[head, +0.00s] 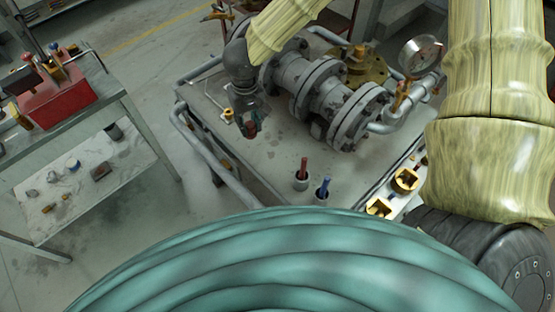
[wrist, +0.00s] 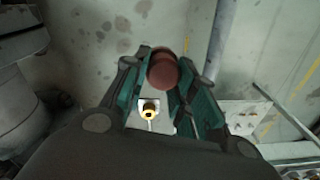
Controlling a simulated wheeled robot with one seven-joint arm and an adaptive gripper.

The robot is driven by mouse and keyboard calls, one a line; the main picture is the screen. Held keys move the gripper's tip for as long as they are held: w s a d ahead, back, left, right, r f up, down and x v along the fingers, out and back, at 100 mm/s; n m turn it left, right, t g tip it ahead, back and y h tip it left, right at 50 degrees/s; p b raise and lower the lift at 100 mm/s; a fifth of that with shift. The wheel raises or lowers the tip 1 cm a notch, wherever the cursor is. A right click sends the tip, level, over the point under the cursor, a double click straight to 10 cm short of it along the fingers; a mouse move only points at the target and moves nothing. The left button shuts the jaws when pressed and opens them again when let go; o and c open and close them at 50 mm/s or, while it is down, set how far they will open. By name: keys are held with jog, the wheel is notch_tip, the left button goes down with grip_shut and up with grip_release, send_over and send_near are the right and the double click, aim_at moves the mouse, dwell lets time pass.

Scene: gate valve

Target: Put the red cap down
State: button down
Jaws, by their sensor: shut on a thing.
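The red cap (wrist: 163,70) is a dark red, rounded piece held between the two green fingers of my gripper (wrist: 165,78) in the wrist view. In the head view my gripper (head: 251,124) points down over the left part of the grey skid top. A bit of the red cap (head: 251,130) shows at its fingertips there. I cannot tell how far the cap is above the surface. A small brass fitting on a white plate (head: 228,114) is just left of the gripper. The fitting also shows below the cap in the wrist view (wrist: 149,106).
The grey flanged valve and pipe (head: 325,95) lie right of the gripper. A red-handled tool (head: 302,170) and a blue-handled tool (head: 323,188) stand in cups near the front edge. A pressure gauge (head: 422,53) rises at right. A bench with a red toolbox (head: 58,92) stands left.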

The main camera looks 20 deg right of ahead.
jog(key=s+a+f+g+b, duration=0.2)
jog(key=s+f, duration=0.1)
jog(key=s, duration=1.1)
jog(key=shift+n, duration=0.4)
jog(key=w+d+p, duration=0.1)
jog(key=w, duration=0.4)
jog(key=w+d+f+p, duration=0.1)
jog(key=w, duration=0.4)
jog(key=w+d+p, duration=0.1)
jog(key=w+d, duration=0.1)
jog(key=w, duration=0.3)
jog(key=shift+d+f, duration=0.1)
jog(key=shift+f, duration=0.15)
jog(key=shift+f+p, duration=0.7)
jog(key=shift+f, duration=1)
jog(key=c, duration=1.1)
grip_release()
jog(key=shift+f, duration=0.1)
jog(key=shift+c, duration=0.2)
jog(key=shift+w, duration=0.1)
